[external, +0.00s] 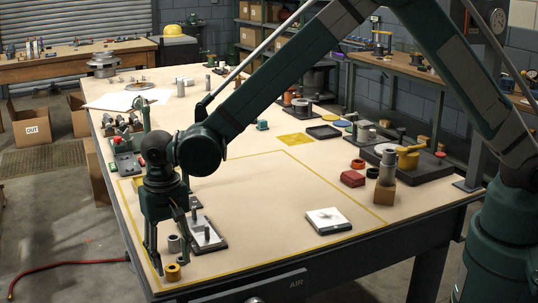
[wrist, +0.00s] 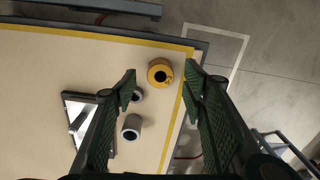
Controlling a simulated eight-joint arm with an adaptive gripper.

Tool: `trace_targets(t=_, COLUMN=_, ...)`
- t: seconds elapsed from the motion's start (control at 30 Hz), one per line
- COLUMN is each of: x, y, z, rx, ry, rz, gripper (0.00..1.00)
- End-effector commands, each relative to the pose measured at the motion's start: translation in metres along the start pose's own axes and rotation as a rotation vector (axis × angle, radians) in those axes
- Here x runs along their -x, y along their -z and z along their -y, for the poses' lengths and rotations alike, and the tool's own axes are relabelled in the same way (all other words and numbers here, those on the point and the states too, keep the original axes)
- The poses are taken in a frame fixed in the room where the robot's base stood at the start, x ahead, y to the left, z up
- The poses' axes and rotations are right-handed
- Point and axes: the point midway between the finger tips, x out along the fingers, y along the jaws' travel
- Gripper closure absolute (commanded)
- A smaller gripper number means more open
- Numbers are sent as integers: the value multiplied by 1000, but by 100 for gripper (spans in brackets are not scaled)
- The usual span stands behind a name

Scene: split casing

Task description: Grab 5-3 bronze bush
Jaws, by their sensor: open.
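A bronze-yellow ring-shaped bush (external: 172,272) with a dark bore lies on the table near its front left corner. In the wrist view the bush (wrist: 154,65) shows between and beyond my fingertips, near the yellow border line; marks on it are too small to read. My gripper (external: 170,252) points down above and around that corner, open and empty. In the wrist view my two fingers (wrist: 161,88) stand wide apart, with neither seen touching the bush. The exact height of the fingertips over the bush is hard to tell.
A grey cylinder (wrist: 131,127) and a smaller grey ring (wrist: 137,96) stand close by the left finger. A dark plate with a metal post (external: 207,236) lies just behind. A white-topped block (external: 328,220) sits right, with open table between. The table edge is close.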

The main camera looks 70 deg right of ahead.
Motion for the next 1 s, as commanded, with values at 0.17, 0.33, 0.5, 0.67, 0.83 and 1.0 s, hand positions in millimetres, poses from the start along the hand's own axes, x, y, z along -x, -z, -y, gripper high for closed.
trace_targets(t=0.17, x=-22, y=1, z=1, rx=0, ry=0, rz=0, gripper=58)
trace_targets(t=0.33, x=-34, y=1, z=1, rx=0, ry=0, rz=0, gripper=58)
trace_targets(t=0.5, x=-36, y=1, z=1, rx=0, ry=0, rz=0, gripper=58)
trace_targets(t=0.67, x=-36, y=1, z=1, rx=0, ry=0, rz=0, gripper=58)
trace_targets(t=0.83, x=-36, y=1, z=1, rx=0, ry=0, rz=0, gripper=58)
trace_targets(t=1.0, x=-36, y=1, z=1, rx=0, ry=0, rz=0, gripper=67)
